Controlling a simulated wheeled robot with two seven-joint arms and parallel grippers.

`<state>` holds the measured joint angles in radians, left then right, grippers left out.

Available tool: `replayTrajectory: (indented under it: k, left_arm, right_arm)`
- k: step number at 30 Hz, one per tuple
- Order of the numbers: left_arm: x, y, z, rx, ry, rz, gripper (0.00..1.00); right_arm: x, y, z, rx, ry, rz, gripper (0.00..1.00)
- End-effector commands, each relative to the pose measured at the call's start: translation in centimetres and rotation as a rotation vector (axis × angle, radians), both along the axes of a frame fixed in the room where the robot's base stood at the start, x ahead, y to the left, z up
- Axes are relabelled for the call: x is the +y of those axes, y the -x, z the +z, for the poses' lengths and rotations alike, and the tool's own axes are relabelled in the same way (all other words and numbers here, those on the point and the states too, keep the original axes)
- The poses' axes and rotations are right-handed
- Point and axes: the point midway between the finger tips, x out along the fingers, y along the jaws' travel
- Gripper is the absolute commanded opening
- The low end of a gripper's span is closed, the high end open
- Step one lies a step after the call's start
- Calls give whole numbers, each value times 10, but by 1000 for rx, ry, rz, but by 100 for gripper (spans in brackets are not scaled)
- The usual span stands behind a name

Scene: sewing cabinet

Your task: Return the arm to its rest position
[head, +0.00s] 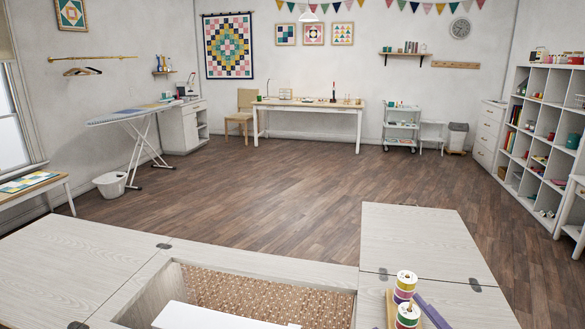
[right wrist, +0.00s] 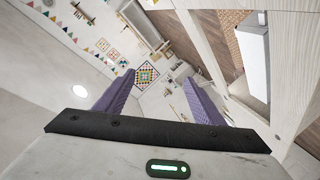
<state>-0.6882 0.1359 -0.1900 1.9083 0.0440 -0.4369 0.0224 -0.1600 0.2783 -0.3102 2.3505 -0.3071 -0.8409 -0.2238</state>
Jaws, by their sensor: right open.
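My right gripper (right wrist: 158,78) shows in the right wrist view, with its two purple fingers wide apart. Nothing is held between them; the far wall with the patchwork quilt shows in the gap. In the head view a purple bar at the bottom right, in front of the thread spools (head: 405,286), looks like one of its fingers. I cannot tell whether it touches the spools. The rest of my right arm is out of the head view. My left arm and gripper are not in view.
The pale wooden sewing cabinet (head: 75,265) fills the near foreground, its right leaf (head: 420,240) open flat. A white object (head: 215,316) lies in its patterned well (head: 270,292); this object also shows in the right wrist view (right wrist: 250,72). Open floor (head: 270,185) lies beyond.

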Motion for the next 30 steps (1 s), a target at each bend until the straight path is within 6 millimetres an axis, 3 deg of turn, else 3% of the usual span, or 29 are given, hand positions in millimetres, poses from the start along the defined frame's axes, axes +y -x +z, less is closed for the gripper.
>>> replayTrajectory:
  k: [1,3,7,12,21,30]
  left_arm:
    - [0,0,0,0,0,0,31]
    - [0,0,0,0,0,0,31]
    - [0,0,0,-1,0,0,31]
    - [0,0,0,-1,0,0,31]
    - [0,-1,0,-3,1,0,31]
    - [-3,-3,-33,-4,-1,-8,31]
  right_arm:
    - [-10,19,-35,134,-65,-53,63]
    - [-21,47,-76,302,-140,-119,63]
    - [-32,97,-128,537,-236,-217,63]
    - [-37,153,-167,756,-312,-309,63]
    - [-37,242,-204,1059,-400,-438,63]
    - [-16,208,-282,926,-456,-343,63]
